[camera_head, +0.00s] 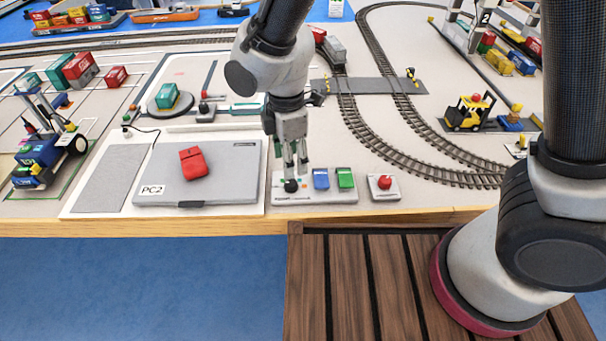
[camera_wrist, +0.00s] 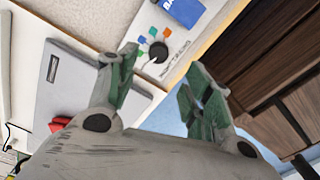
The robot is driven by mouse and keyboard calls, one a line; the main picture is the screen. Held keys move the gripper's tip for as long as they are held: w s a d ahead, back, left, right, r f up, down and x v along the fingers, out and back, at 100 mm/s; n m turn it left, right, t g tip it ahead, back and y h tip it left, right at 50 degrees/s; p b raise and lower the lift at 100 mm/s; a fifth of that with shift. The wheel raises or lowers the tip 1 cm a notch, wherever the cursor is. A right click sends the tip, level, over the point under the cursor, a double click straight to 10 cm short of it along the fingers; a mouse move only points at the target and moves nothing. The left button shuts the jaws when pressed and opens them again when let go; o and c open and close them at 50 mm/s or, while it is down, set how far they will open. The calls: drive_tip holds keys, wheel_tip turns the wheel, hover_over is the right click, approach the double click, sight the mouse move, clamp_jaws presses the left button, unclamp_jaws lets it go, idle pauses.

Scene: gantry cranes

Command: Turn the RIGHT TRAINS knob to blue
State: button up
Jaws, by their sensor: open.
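The knob (camera_head: 291,186) is a small black round one at the left end of a white control box (camera_head: 318,198) near the table's front edge. In the wrist view the black knob (camera_wrist: 158,51) has small blue, green and orange marks around one side and lettering beside it. Which mark it points at is too small to tell. My gripper (camera_head: 291,164) points down just above the knob. In the wrist view its open green-padded fingers (camera_wrist: 160,72) straddle the line to the knob, which shows beyond the tips. I cannot tell whether they touch it.
A blue button (camera_head: 321,179) and a green button (camera_head: 345,178) sit right of the knob. A red button box (camera_head: 384,187) stands further right. A grey laptop (camera_head: 235,170) with a red object (camera_head: 193,163) on it lies to the left. Train tracks (camera_head: 385,130) run behind.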

sight(291, 182)
drive_tip(key=shift+a+n, duration=0.1)
drive_tip(key=shift+n, duration=0.2)
drive_tip(key=shift+f, duration=0.2)
wheel_tip(291, 182, down, 7)
drive_tip(key=shift+f, duration=0.2)
drive_tip(key=shift+c, duration=0.4)
drive_tip(key=c, duration=1)
